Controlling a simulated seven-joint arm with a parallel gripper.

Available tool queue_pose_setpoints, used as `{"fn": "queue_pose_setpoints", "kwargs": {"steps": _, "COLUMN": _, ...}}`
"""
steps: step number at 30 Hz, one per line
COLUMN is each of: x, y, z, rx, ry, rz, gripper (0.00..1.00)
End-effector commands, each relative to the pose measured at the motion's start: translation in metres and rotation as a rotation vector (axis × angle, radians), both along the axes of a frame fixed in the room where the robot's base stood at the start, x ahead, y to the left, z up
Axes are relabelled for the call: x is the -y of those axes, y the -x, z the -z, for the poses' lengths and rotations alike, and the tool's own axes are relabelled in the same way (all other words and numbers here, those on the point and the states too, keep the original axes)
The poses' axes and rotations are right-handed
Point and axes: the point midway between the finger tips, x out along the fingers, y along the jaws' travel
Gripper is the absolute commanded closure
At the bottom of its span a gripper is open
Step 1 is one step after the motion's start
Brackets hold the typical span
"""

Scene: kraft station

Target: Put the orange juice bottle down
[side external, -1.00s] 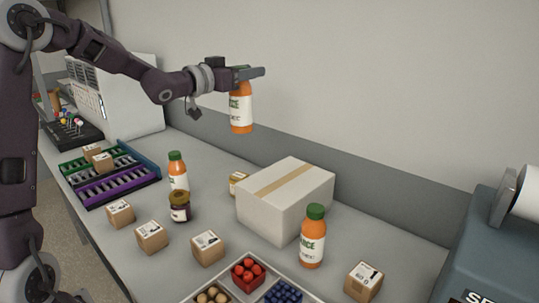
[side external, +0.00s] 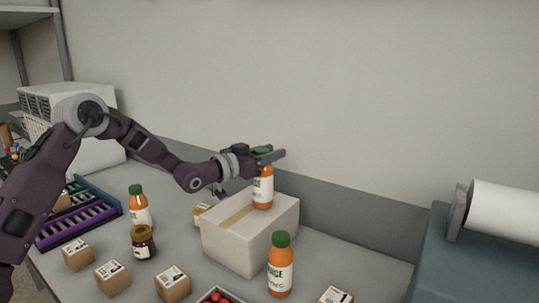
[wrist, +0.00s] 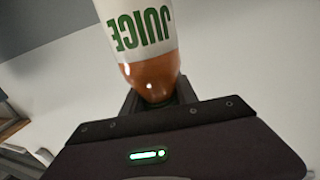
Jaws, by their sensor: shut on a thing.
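My gripper (side external: 267,156) is shut on an orange juice bottle (side external: 263,190) near its green cap. The bottle is upright, with its base at the top of a closed white box (side external: 248,243) with a tan tape strip. I cannot tell whether the base touches the box. In the wrist view the held bottle (wrist: 147,40) shows orange juice and an upside-down "JUICE" label. A second juice bottle (side external: 280,268) stands in front of the box. A third (side external: 139,209) stands to the left on the table.
A dark jar (side external: 143,243) stands near the left bottle. Small brown boxes (side external: 113,278) lie along the table's front. A tray with red items (side external: 218,298) is at the bottom edge. A purple rack (side external: 80,222) is at left. Bare table (side external: 345,265) shows right of the white box.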

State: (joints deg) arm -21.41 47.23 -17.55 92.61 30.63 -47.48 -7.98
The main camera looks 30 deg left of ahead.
Motion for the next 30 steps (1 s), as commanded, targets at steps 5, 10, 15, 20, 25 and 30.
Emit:
{"fn": "queue_pose_setpoints", "kwargs": {"steps": 5, "x": 0.000, "y": 0.000, "z": -0.002, "rx": 0.003, "ry": 0.000, "rz": 0.000, "gripper": 1.00}}
{"fn": "queue_pose_setpoints", "kwargs": {"steps": 10, "x": 0.000, "y": 0.000, "z": 0.002, "rx": 0.000, "ry": -0.001, "rz": 0.000, "gripper": 0.55}}
{"fn": "queue_pose_setpoints", "kwargs": {"steps": 15, "x": 0.000, "y": 0.000, "z": 0.002, "rx": 0.000, "ry": -0.001, "rz": 0.000, "gripper": 0.43}}
{"fn": "queue_pose_setpoints", "kwargs": {"steps": 20, "x": 0.000, "y": 0.000, "z": 0.002, "rx": 0.000, "ry": -0.001, "rz": 0.000, "gripper": 0.43}}
{"fn": "queue_pose_setpoints", "kwargs": {"steps": 25, "x": -0.004, "y": 0.012, "z": -0.001, "rx": -0.001, "ry": -0.001, "rz": -0.001, "gripper": 0.43}}
{"fn": "queue_pose_setpoints", "kwargs": {"steps": 30, "x": -0.013, "y": 0.051, "z": -0.001, "rx": -0.001, "ry": -0.002, "rz": -0.002, "gripper": 0.43}}
